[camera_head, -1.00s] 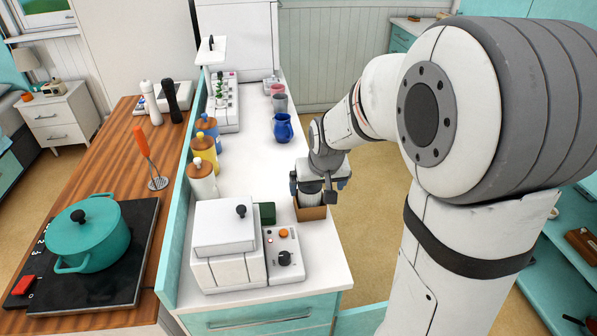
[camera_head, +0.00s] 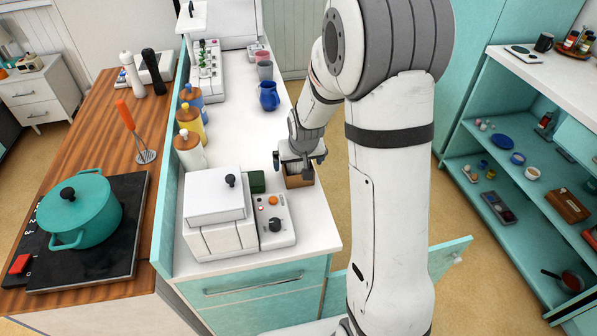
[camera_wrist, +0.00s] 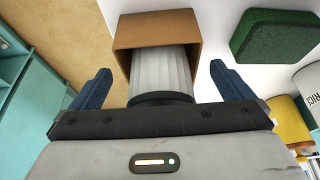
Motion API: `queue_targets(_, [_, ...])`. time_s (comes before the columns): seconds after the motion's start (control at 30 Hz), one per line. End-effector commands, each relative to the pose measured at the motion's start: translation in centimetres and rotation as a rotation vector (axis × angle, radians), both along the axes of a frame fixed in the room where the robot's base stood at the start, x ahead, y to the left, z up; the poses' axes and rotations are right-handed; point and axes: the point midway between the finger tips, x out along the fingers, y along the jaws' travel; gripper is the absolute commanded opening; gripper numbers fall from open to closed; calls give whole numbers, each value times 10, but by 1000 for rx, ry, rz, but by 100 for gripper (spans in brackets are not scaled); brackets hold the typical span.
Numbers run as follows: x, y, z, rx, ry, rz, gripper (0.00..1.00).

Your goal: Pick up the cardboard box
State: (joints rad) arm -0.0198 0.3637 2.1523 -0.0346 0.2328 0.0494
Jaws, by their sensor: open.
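The cardboard box (camera_head: 299,181) is small, brown and open-topped. It stands on the white counter near its right edge, just behind the white appliance with knobs. A pale ribbed cylinder sits inside it, seen in the wrist view, where the box (camera_wrist: 152,30) shows at the top centre. My gripper (camera_head: 301,165) is right above the box. In the wrist view its blue fingers (camera_wrist: 150,90) are apart, one on each side of the cylinder and the box, with gaps and nothing gripped. The box's lower part is partly hidden.
A dark green block (camera_head: 257,182) stands left of the box. The white appliance (camera_head: 214,206) and its knob panel (camera_head: 273,220) are in front. A blue jug (camera_head: 269,96) stands farther back. Lidded jars (camera_head: 188,150) line the left edge. The counter behind the box is clear.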

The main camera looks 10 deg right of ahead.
Motion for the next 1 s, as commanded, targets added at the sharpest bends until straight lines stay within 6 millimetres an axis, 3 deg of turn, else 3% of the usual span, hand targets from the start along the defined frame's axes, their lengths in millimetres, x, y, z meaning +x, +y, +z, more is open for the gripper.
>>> queue_targets(0.17, [0,0,0,0,0,-1,100])
queue_targets(0.9, [0,-1,0,0,0,-2,40])
queue_targets(1.0, [0,-1,0,0,-1,-2,40])
